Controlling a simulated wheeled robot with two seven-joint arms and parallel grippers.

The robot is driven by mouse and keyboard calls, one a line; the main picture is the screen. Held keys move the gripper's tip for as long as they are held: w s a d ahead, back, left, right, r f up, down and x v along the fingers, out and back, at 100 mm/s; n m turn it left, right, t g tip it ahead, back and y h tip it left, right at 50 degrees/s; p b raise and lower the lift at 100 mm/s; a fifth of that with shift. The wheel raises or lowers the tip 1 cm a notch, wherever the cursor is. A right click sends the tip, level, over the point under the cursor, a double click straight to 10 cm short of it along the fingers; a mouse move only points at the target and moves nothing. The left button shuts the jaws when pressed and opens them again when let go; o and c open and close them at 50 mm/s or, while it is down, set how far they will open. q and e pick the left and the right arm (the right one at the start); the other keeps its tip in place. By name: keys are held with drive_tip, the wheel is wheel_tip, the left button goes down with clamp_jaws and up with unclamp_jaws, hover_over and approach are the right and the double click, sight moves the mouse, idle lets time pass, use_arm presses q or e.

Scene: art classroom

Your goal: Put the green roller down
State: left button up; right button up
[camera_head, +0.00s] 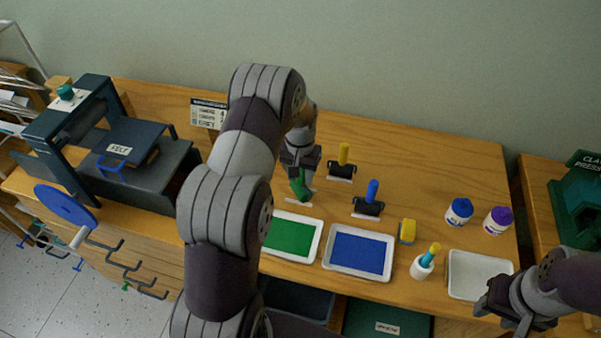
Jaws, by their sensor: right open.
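The green roller (301,190) is at the tips of my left gripper (299,174), which points down over the middle of the table. The gripper appears shut on it, though the fingers hide part of the roller. The roller is tilted, just above or at a white strip (299,204) on the tabletop; I cannot tell if it touches. A tray with green paint (290,237) lies in front of it, partly behind my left arm. My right gripper (507,314) is open and empty at the lower right, by the white tray.
The yellow-handled roller (342,160) and blue-handled roller (371,193) stand to the right. A press (140,150) stands left.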

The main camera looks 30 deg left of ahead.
use_arm(q)
drive_tip(key=shift+o, duration=0.3)
drive_tip(key=shift+r, duration=0.25)
wheel_tip(320, 180, up, 11)
drive_tip(key=shift+f+b, duration=0.1)
drive_tip(key=shift+b, duration=0.35)
drive_tip(key=shift+s+d+r, duration=0.1)
drive_tip(key=shift+r, duration=0.3)
drive_tip(key=s+d+m, duration=0.1)
drive_tip(key=s+d, duration=0.5)
drive_tip(key=s, duration=0.3)
drive_tip(key=s+d+m+t, duration=0.1)
drive_tip(key=s+d, duration=0.4)
drive_tip(key=s, duration=0.5)
drive_tip(key=shift+s+d+f, duration=0.15)
drive_tip(key=shift+d+f, duration=0.1)
drive_tip(key=shift+d, duration=0.15)
